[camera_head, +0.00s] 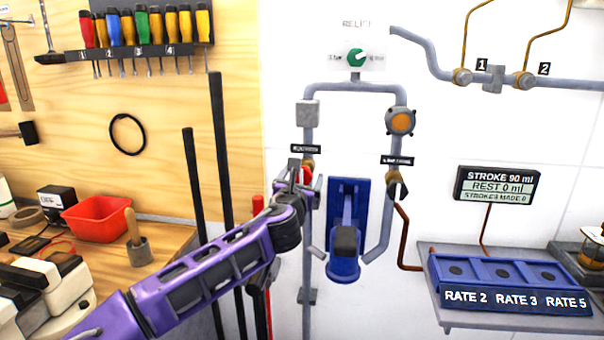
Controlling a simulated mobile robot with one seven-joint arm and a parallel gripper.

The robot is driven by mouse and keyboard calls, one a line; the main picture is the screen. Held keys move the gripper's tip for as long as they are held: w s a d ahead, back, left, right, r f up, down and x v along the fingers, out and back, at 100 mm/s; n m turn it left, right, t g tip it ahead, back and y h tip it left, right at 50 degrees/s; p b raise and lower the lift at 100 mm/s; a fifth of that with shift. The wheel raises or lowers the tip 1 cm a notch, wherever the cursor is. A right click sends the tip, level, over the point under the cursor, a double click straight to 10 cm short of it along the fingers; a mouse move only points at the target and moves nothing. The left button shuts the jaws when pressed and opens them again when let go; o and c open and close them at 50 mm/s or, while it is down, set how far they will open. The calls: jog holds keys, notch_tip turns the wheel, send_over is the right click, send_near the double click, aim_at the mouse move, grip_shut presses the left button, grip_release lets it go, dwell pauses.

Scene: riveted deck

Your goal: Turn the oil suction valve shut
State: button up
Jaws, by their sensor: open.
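A small valve with a red handle (305,174) and a brass body sits on the left grey pipe, under a black label (306,149) too small to read. My gripper (306,182) is open at this valve, its fingers close around or beside the red handle. I cannot tell whether they touch it. My gripper and wrist hide part of the handle, so its angle is unclear. A second valve (397,187) with a dark handle sits on the right pipe, under another small black label (397,161).
A blue pump (345,237) stands between the two pipes, right of my gripper. A green relief knob (356,57) is above. A blue tray marked RATE 2, 3 and 5 (505,300) and a STROKE display (497,187) are right. Long dark bars (219,150) stand left.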

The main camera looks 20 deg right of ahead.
jog(key=shift+w+d, duration=0.1)
jog(key=shift+w, duration=0.05)
jog(key=c, duration=1.4)
